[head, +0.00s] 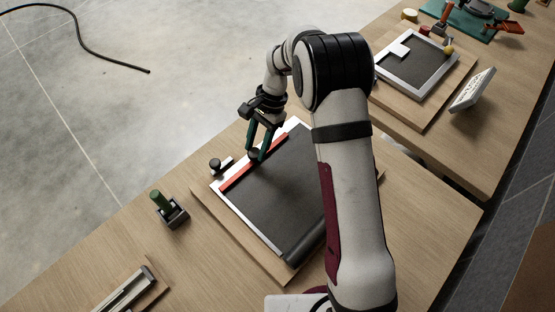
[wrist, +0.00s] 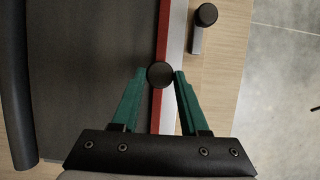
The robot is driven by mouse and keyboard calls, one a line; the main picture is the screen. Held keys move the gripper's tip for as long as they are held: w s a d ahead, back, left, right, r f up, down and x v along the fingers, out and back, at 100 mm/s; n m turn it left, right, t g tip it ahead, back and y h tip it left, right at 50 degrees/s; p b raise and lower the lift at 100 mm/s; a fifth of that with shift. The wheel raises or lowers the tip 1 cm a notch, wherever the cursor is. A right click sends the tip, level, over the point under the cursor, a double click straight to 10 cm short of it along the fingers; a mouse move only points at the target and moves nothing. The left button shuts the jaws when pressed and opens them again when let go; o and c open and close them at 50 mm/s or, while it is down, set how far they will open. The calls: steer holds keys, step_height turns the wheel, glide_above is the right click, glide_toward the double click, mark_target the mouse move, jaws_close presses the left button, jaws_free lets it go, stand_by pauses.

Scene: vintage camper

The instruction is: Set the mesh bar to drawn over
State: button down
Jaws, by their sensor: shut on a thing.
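The mesh bar (head: 236,177) is a red strip along the free edge of the dark mesh sheet (head: 275,195). It lies near the upper-left side of the white frame, with a narrow white strip showing beyond it. In the wrist view the bar (wrist: 164,25) carries a round black knob (wrist: 160,75). My gripper (head: 256,156) has green fingers, which also show in the wrist view (wrist: 160,73). They are shut on this knob, one on each side. The mesh stretches from the bar to a dark roller (head: 303,244) at the lower right. My arm hides part of the panel's right side.
A small latch with a black knob (head: 215,164) stands just outside the frame's left edge. A green-handled piece in a dark holder (head: 168,208) is farther left. A second framed panel (head: 417,65) and a small sign (head: 472,90) are at upper right.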

steer(key=shift+w+a, duration=1)
steer(key=shift+w, duration=0.05)
steer(key=shift+c, duration=2.1)
jaws_free()
steer(key=v, duration=1.5)
steer(key=shift+r, duration=0.4)
steer(key=shift+d, duration=0.1)
